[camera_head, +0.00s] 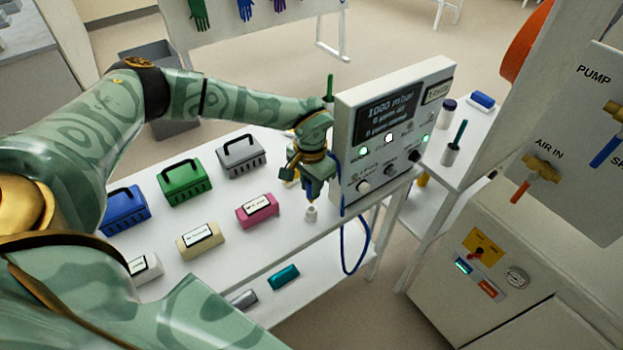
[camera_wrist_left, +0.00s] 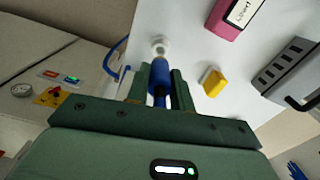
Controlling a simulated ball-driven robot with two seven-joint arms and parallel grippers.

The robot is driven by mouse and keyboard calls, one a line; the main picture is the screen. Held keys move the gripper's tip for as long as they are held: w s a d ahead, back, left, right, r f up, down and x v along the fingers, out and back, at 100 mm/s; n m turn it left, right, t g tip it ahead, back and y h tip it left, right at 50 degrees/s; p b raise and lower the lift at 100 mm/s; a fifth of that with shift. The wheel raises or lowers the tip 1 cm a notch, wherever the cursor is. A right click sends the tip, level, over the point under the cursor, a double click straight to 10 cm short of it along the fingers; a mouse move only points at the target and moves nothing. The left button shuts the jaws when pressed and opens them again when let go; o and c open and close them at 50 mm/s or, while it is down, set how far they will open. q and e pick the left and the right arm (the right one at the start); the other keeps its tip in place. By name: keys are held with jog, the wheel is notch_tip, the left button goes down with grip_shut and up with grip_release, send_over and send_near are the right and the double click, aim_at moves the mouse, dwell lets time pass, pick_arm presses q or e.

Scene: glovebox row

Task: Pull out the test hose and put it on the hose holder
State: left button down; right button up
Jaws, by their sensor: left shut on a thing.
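My left gripper (camera_head: 313,188) is shut on the test hose's blue end piece, beside the tester and above the white table. The end piece (camera_wrist_left: 159,85) is between the two green fingers in the left wrist view, with a white tip (camera_wrist_left: 160,48) beyond them. In the head view the white tip (camera_head: 311,213) points down; I cannot tell if it touches the table. The blue hose (camera_head: 346,262) hangs in a loop past the table edge. The tester (camera_head: 392,130) is a white box with a dark display reading 1000 mbar. I cannot make out the hose holder for sure.
Blue (camera_head: 125,209), green (camera_head: 184,183) and grey (camera_head: 241,156) cases stand on the table. A pink box (camera_head: 257,211) and a beige box (camera_head: 200,241) lie in front. A yellow block (camera_wrist_left: 213,81) is near the gripper. The glovebox (camera_head: 500,260) stands at the right.

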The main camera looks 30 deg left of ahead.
pick_arm(q)
jog(key=shift+f, duration=0.85)
jog(key=shift+p, duration=0.5)
dwell(1.1)
jog(key=shift+f+b, duration=0.8)
jog(key=shift+f, duration=0.8)
jog(key=c, duration=1.1)
grip_release()
jog(key=shift+c, duration=0.2)
jog(key=shift+r, duration=0.1)
